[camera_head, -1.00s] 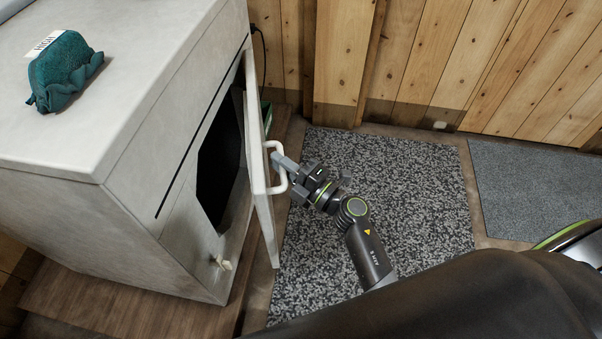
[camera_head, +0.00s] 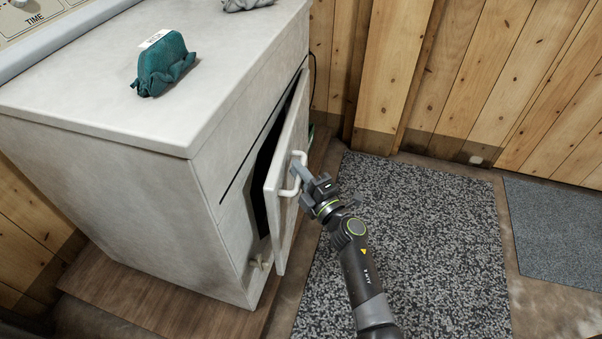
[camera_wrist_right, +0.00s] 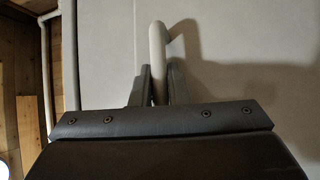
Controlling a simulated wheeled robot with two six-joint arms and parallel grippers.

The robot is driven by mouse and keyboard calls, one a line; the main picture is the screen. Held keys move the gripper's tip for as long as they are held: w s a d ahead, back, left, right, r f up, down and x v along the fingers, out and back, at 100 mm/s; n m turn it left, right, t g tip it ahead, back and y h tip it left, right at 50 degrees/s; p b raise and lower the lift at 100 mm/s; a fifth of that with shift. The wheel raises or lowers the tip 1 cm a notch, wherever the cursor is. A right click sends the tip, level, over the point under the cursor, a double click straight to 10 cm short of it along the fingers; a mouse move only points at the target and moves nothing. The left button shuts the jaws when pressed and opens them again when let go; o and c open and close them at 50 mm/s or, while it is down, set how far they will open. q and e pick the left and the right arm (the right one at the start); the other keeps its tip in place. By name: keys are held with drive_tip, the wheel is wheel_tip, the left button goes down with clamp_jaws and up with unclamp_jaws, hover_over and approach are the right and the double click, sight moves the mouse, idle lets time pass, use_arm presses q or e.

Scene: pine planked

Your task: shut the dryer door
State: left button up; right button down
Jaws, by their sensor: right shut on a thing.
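The dryer (camera_head: 140,135) is a white cabinet at the left of the head view. Its door (camera_head: 287,190) stands partly open, with a dark gap of the opening showing behind it. A white bar handle (camera_head: 296,172) is on the door's outer face. My right gripper (camera_head: 304,175) is shut on the handle. The right wrist view shows the handle (camera_wrist_right: 158,60) between the two fingers (camera_wrist_right: 158,88), with the pale door face (camera_wrist_right: 240,60) behind. A small pale catch (camera_head: 259,263) sits low on the dryer's front frame. My left gripper is not in view.
A teal cloth (camera_head: 163,65) with a white label and a grey cloth (camera_head: 246,4) lie on the dryer top. A speckled grey mat (camera_head: 420,230) covers the floor at right, with a plainer mat (camera_head: 560,225) beyond. Wooden plank walls (camera_head: 480,70) stand behind.

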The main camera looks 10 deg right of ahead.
drive_tip(key=c, duration=1.4)
unclamp_jaws()
drive_tip(key=shift+s+d+f, duration=0.1)
drive_tip(key=shift+s+d, duration=0.15)
drive_tip(key=shift+s, duration=0.15)
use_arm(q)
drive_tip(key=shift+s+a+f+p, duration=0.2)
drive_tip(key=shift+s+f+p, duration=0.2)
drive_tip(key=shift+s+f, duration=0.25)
use_arm(e)
drive_tip(key=v, duration=1.6)
drive_tip(key=shift+s, duration=0.2)
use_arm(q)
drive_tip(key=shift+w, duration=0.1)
use_arm(e)
drive_tip(key=shift+d, duration=0.1)
drive_tip(key=shift+c, duration=0.5)
